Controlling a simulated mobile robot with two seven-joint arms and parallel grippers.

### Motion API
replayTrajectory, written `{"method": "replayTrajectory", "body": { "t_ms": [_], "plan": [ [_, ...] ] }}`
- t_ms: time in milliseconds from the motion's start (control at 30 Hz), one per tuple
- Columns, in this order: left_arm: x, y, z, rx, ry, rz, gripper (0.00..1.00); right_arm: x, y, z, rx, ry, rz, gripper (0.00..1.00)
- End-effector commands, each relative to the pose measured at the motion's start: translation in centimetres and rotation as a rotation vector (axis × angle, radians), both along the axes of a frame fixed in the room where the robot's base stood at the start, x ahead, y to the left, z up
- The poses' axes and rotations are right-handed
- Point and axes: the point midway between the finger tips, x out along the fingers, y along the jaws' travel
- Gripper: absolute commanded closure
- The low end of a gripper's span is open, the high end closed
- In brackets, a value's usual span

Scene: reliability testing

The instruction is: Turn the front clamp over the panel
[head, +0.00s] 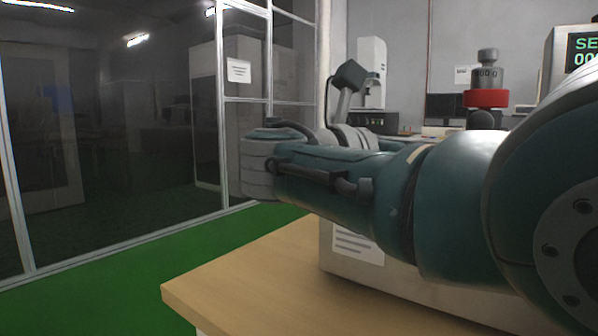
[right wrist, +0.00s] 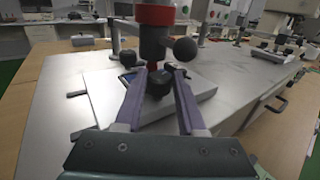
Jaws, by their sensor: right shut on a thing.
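In the right wrist view, the two grey-purple fingers of my right gripper (right wrist: 160,92) are closed around a dark rounded knob (right wrist: 159,82), which looks like the front clamp's end. The knob sits over a light grey flat panel (right wrist: 198,86) on the metal bench top. The clamp's arm is largely hidden by the fingers and the knob. Just beyond stands a dark column with a red band (right wrist: 154,14). In the head view, my right arm crosses from the right and its fingers are hidden. My left gripper is not in view.
A dark ball (right wrist: 185,49) stands close to the right of the column. Another dark knob (right wrist: 128,57) is at its left. In the head view, a wooden table edge (head: 215,283) and glass partition (head: 120,130) lie left.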

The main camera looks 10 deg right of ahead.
Motion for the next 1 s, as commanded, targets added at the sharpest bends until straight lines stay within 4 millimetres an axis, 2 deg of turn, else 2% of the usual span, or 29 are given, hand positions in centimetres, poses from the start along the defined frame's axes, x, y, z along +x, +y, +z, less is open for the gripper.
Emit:
{"method": "replayTrajectory", "body": {
  "t_ms": [500,533,600,633,1000],
  "plan": [
    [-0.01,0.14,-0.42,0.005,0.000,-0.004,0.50,0.03,-0.04,0.22,-0.003,-0.004,-0.013,1.00],
    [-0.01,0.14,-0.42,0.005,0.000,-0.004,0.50,0.03,-0.04,0.22,-0.003,-0.004,-0.013,0.59],
    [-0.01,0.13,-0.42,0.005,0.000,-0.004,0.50,0.03,-0.04,0.21,-0.003,-0.004,-0.013,0.51],
    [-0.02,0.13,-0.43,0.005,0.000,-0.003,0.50,0.03,-0.04,0.19,-0.003,-0.004,-0.013,0.48],
    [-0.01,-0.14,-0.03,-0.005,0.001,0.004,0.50,0.07,-0.40,0.21,-0.001,0.000,-0.013,0.48]
  ]
}}
